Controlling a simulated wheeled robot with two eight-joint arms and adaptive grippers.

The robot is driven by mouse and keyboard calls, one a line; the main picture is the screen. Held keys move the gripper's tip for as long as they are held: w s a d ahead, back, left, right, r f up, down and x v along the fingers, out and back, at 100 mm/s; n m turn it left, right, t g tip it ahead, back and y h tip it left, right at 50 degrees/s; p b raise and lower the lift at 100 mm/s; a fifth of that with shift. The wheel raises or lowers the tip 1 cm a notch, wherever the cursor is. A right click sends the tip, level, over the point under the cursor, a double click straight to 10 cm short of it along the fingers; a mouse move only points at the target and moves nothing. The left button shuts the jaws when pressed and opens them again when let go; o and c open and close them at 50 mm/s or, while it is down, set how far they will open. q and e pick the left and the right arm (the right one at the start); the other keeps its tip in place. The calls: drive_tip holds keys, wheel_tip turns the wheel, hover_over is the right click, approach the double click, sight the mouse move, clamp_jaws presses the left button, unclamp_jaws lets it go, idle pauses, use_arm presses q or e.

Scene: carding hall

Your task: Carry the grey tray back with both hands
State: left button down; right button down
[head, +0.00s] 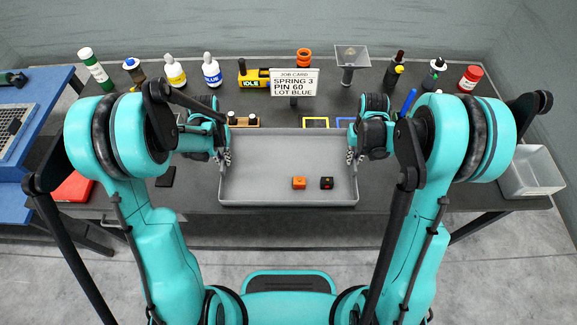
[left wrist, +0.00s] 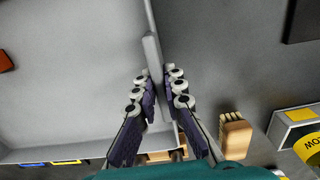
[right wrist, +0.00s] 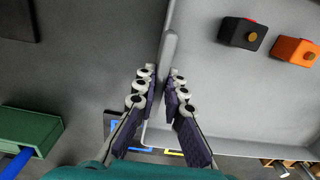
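The grey tray (head: 290,170) is a shallow rectangular box at the front middle of the dark table. An orange block (head: 299,183) and a black block (head: 326,183) lie in its front right part. My left gripper (head: 225,158) is at the tray's left wall; its fingers close on both sides of the raised grip (left wrist: 153,60). My right gripper (head: 352,157) is at the right wall in the same way, around the grip (right wrist: 168,55). I cannot tell whether the tray rests on the table or is slightly raised.
Behind the tray stand a job card sign (head: 294,83), a yellow IDLE device (head: 252,76) and several bottles. A wooden holder (head: 243,121) and yellow and blue framed pads (head: 316,122) lie just beyond its back wall. A white bin (head: 531,172) is at the right.

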use_arm(q)
drive_tip(key=shift+r, duration=0.15)
use_arm(e)
drive_tip(key=shift+r, duration=0.15)
